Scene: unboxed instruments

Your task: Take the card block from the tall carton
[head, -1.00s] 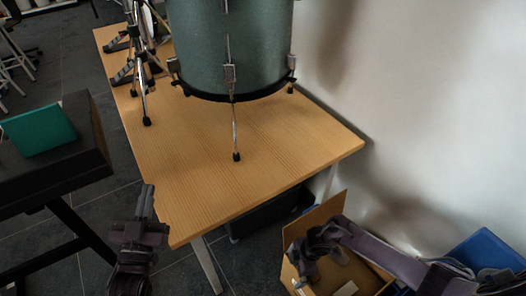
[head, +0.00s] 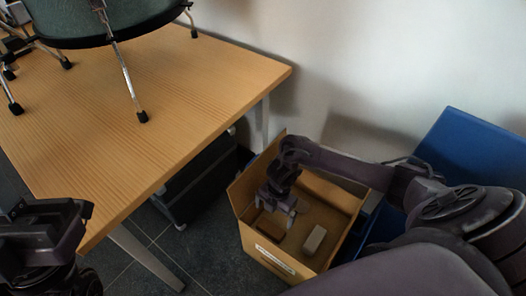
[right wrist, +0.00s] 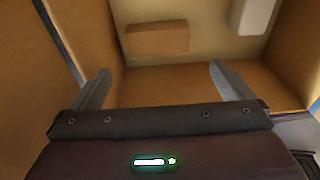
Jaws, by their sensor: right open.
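The tall carton (head: 247,212) stands open on the floor beside the table, with a pale label on its front. On its floor lie a brown block (head: 271,230), which looks like the card block, and a pale grey block (head: 314,239) to its right. My right gripper (head: 277,209) is inside the carton, open and empty, above the brown block. In the right wrist view, the brown block (right wrist: 157,39) lies beyond the spread fingers (right wrist: 157,88), with the pale block (right wrist: 253,15) farther right. My left gripper (head: 55,225) is at the lower left; its fingers are unclear.
The wooden table (head: 190,95) carries a green drum (head: 105,20) on metal legs, and its edge is left of the carton. A blue bin (head: 470,150) stands right of the carton, near the white wall. A dark case (head: 195,180) is under the table.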

